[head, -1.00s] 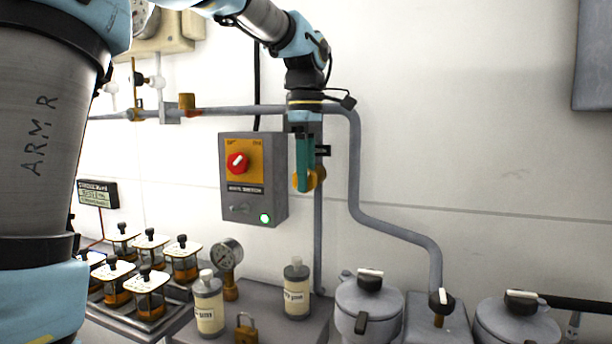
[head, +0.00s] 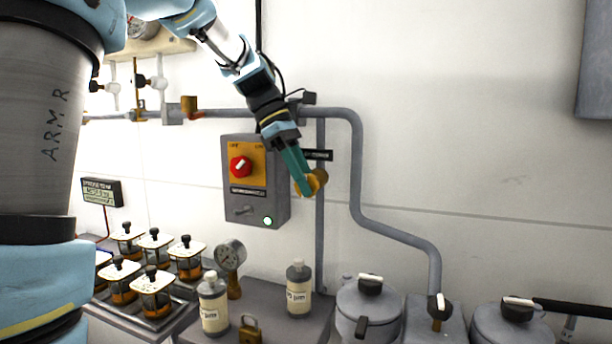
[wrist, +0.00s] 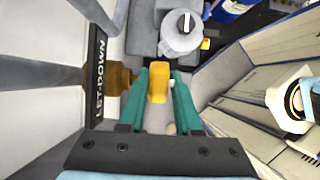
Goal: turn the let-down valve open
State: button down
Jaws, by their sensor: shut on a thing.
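The let-down valve has a brass body (wrist: 122,77) on the pipe and a yellow handle (wrist: 158,84). The black LET-DOWN label (wrist: 98,75) is beside it in the wrist view. In the head view the valve (head: 319,180) sits on the vertical pipe, right of the switch box. My gripper (wrist: 159,74) has its teal fingers on either side of the yellow handle, shut on it. In the head view my gripper (head: 304,181) slants down to the right and its fingers hide part of the valve.
The grey switch box (head: 261,205) with a red knob is close left of my gripper. A grey pipe (head: 354,160) bends down at the right. Bottles (head: 299,290), a gauge (head: 230,255) and lidded pots (head: 368,305) stand below.

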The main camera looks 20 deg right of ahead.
dwell(0.3)
jog(key=c, duration=0.6)
grip_release()
jog(key=v, duration=1)
jog(key=shift+w+a+r+b, duration=0.2)
jog(key=shift+w+a+b, duration=0.05)
jog(key=shift+a+b, duration=0.15)
